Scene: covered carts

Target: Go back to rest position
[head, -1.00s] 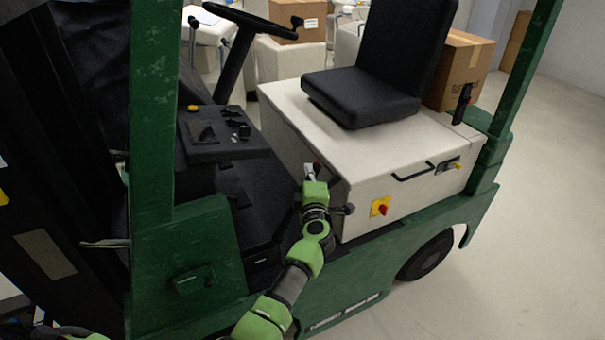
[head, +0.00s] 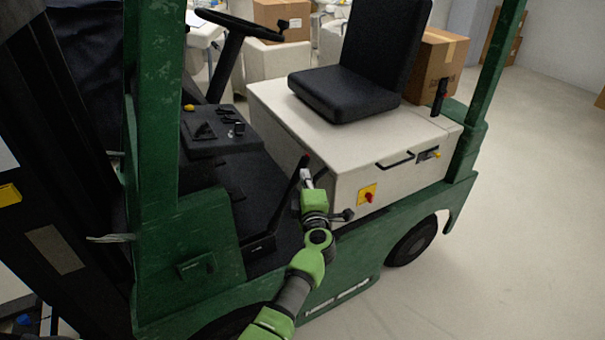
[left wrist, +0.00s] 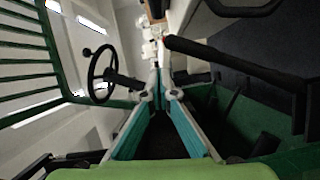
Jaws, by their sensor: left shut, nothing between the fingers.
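My left gripper (head: 307,180) reaches in from the bottom of the head view, in front of the white seat base of a green forklift. It is shut and empty. Its teal fingers (left wrist: 160,92) come together in the left wrist view. A black lever with a red tip (head: 304,163) rises from the cab floor right beside the gripper. The lever also crosses the right part of the left wrist view (left wrist: 235,62), apart from the fingers there. My right gripper is not in view.
The forklift has a black seat (head: 342,90), a steering wheel (head: 240,24), a control panel (head: 212,131) and a green front post (head: 157,110). A red knob on a yellow plate (head: 367,195) is right of my gripper. Open floor (head: 530,200) lies at the right.

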